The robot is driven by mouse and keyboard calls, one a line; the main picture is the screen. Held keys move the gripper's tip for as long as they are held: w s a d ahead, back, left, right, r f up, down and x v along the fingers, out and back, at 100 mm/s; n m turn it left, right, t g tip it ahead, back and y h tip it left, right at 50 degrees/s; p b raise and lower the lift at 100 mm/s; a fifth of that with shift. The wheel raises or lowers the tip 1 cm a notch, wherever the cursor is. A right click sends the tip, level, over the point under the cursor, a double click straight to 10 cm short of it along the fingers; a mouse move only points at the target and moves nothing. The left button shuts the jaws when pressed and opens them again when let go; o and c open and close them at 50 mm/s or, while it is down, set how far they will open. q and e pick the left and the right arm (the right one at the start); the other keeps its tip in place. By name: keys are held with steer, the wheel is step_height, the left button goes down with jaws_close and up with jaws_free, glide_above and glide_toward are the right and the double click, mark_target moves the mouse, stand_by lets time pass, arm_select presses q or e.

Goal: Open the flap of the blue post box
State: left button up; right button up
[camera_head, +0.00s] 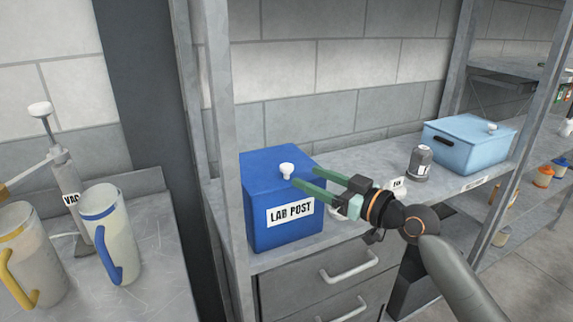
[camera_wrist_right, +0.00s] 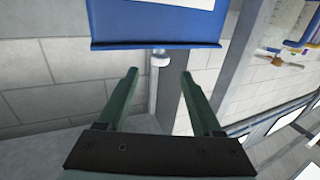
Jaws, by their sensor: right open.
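The blue post box (camera_head: 287,237), labelled "LAB POST", stands upright on the grey shelf. Its flap (camera_head: 262,165) is the flat top, which lies shut and carries a white knob (camera_head: 286,170). My right gripper (camera_head: 306,177) is open and empty, with its green fingers reaching in from the right towards the knob. In the right wrist view, the knob (camera_wrist_right: 161,60) lies just beyond and between the open fingertips (camera_wrist_right: 160,73), under the edge of the blue flap (camera_wrist_right: 155,45). I see no contact. My left gripper is not in view.
The post (camera_head: 222,130) of the shelf rises close to the left of the box. A light blue box (camera_head: 462,148) and a small grey bottle (camera_head: 420,165) stand farther right. Drawers (camera_head: 325,277) lie below. Two jugs (camera_head: 107,235) stand on the left bench.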

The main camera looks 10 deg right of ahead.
mark_target(291, 169)
steer(key=x, duration=0.8)
steer(key=shift+p, duration=0.35)
steer(key=shift+c, duration=0.4)
jaws_close()
stand_by(0.6)
